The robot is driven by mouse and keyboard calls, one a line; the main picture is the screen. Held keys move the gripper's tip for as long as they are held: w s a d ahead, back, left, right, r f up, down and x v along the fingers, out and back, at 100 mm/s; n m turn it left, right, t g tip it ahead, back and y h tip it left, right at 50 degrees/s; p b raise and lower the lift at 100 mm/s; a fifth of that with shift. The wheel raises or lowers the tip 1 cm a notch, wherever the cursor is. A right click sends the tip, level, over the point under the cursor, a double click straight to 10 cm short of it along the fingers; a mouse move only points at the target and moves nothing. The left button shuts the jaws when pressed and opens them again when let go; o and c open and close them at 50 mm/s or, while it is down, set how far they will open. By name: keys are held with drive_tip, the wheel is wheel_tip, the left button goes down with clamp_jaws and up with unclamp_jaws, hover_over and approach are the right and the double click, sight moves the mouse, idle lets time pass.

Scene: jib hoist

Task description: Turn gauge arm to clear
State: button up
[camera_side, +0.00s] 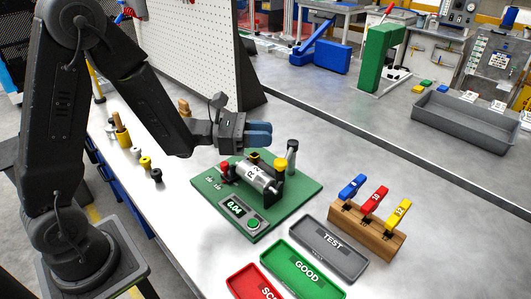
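A green gauge plate (207,190) lies on the grey bench with a display (235,208) reading 0.04 and a green button. A silver cylinder (250,176) with dark lettering lies across its fixture. A yellow knob (280,163) is at the right of the cylinder and a red knob (226,168) at its left; I cannot tell which part is the gauge arm. A dark upright post (292,155) stands behind. My gripper (268,133), with blue fingers, is above the back of the plate, apart from the knobs. Its finger gap is unclear.
A grey TEST tray (309,252), a green GOOD tray (282,285) and a red tray (244,280) lie in front. A wooden rack (370,233) with blue, red and yellow tagged pieces stands at right. Several small parts (146,163) stand at left.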

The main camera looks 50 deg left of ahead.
drive_tip(key=a+f+m+g, duration=0.1)
drive_tip(key=a, duration=0.1)
drive_tip(key=s+a+f+g+h, duration=0.1)
drive_tip(key=a, duration=0.2)
drive_tip(key=s+a+f+m+g+h, duration=0.1)
drive_tip(key=a+f, duration=0.1)
drive_tip(key=a, duration=0.1)
drive_tip(key=shift+s+m, duration=0.15)
drive_tip(key=shift+m, duration=0.15)
clamp_jaws()
drive_tip(key=s+a+f+m+g+h, duration=0.1)
drive_tip(key=s+a+f+g+h, duration=0.1)
drive_tip(key=s+a+g, duration=0.15)
hover_over(265, 179)
drive_tip(key=shift+a+t, duration=0.15)
drive_tip(key=shift+t, duration=0.2)
